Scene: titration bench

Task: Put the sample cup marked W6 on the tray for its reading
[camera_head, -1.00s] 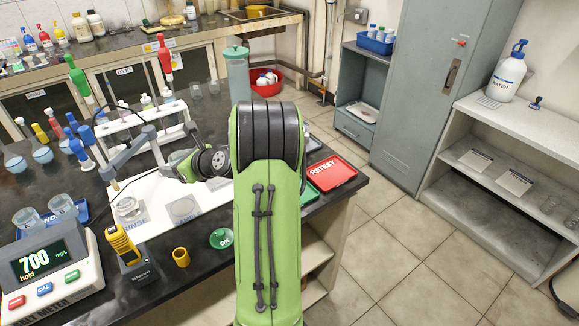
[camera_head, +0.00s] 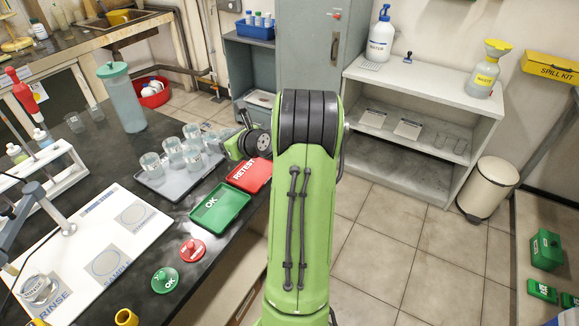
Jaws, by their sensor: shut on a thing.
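My gripper (camera_head: 224,146) is partly hidden behind my arm, at the right end of the grey tray (camera_head: 176,188) of clear cups. It is shut on what looks like a clear sample cup (camera_head: 212,142); the fingertips are hard to make out. Several more clear cups (camera_head: 152,165) stand on the grey tray. I cannot read a W6 mark on any cup. The green OK tray (camera_head: 219,209) lies in front of the grey tray. The red RETEST tray (camera_head: 250,174) is right of it, partly covered by my arm.
A white board with RINSE and SAMPLE circles (camera_head: 106,262) lies at left. A green OK knob (camera_head: 165,280) and a red knob (camera_head: 192,250) stand near the bench's front edge. A teal-lidded jar (camera_head: 122,100) stands behind.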

